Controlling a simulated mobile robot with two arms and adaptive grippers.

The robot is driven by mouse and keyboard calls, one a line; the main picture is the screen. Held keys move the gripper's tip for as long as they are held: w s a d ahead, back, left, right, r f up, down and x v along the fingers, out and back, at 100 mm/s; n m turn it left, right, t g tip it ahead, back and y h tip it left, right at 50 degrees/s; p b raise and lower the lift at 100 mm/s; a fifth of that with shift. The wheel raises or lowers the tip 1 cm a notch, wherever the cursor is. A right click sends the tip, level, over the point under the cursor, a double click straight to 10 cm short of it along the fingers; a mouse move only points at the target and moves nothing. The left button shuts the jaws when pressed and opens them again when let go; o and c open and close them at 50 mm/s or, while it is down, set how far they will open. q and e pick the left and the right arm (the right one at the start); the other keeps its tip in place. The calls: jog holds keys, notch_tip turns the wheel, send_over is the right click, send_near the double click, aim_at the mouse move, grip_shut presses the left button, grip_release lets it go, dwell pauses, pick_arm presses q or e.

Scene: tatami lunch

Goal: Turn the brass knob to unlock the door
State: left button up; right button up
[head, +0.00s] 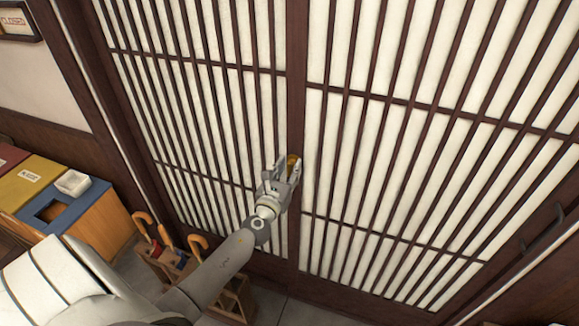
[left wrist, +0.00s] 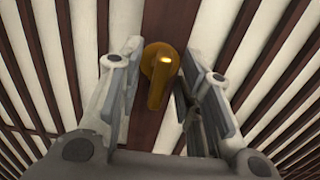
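The brass knob (left wrist: 160,66) is a round golden base with a bar handle, mounted on the dark centre post of the door. In the left wrist view its bar points down toward the gripper, leaning slightly. My left gripper (left wrist: 160,85) is open, with one finger on each side of the knob and a visible gap to each. In the head view the left gripper (head: 281,168) is at the door's centre post, and a small part of the knob (head: 292,161) shows beside its fingers. The slatted door (head: 370,130) looks closed. My right gripper is not in view.
An umbrella stand (head: 232,300) with wooden-handled umbrellas stands below my left arm by the door. At left is a bin cabinet (head: 98,222) with coloured tops and a small white tray (head: 72,183). A "CLOSED" sign (head: 14,20) hangs at upper left.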

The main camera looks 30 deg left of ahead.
pick_arm(q)
jog(key=shift+w+a, duration=0.1)
jog(key=shift+w, duration=0.35)
grip_shut()
jog(key=shift+n, duration=0.3)
jog(key=shift+f+n+b, duration=0.1)
jog(key=shift+n+b, duration=0.55)
jog(key=shift+n, duration=0.35)
jog(key=n+b, duration=0.1)
jog(key=n, duration=0.3)
jog(key=shift+s+a+n+b, duration=0.1)
jog(key=shift+a+n+b, duration=0.05)
jog(key=shift+n+b, duration=0.15)
jog(key=n+b, duration=0.1)
jog(key=n, duration=0.4)
jog(key=shift+f, duration=0.1)
jog(key=n+b, duration=0.1)
jog(key=n, duration=0.4)
jog(key=shift+a+f+n, duration=0.1)
jog(key=shift+n, duration=0.2)
